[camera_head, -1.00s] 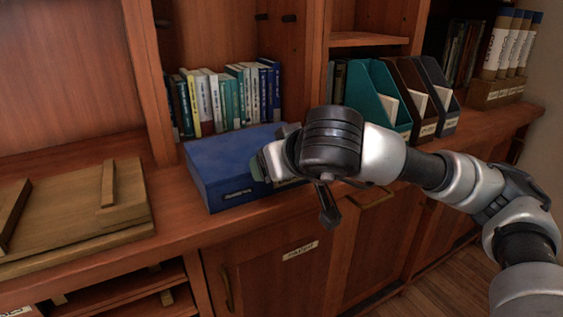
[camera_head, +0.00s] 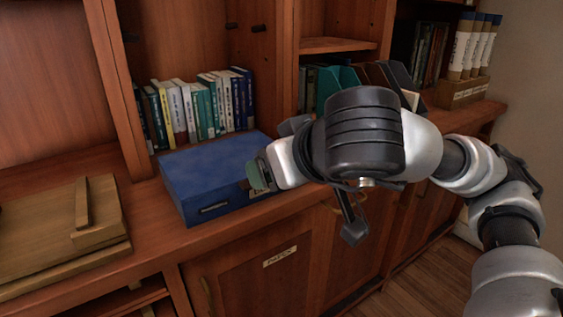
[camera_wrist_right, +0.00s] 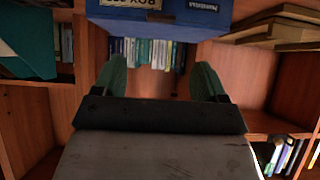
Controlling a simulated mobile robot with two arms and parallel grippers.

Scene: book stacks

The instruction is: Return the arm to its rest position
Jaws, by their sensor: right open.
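My right arm comes in from the right in the head view, and its gripper (camera_head: 258,176) shows beside the right end of a blue box (camera_head: 215,165). In the right wrist view the two teal fingers of this gripper (camera_wrist_right: 161,78) are wide apart with nothing between them. The blue box (camera_wrist_right: 212,14) shows there at the top edge, apart from the fingers. In the head view the wrist hides part of the scene behind it. My left gripper is in neither view.
The box stands on a wooden counter (camera_head: 150,205) in front of a row of books (camera_head: 200,105). A wooden board (camera_head: 55,225) lies at left. Teal and dark file holders (camera_head: 335,80) stand behind my arm. A wooden holder with rolls (camera_head: 463,92) is at far right.

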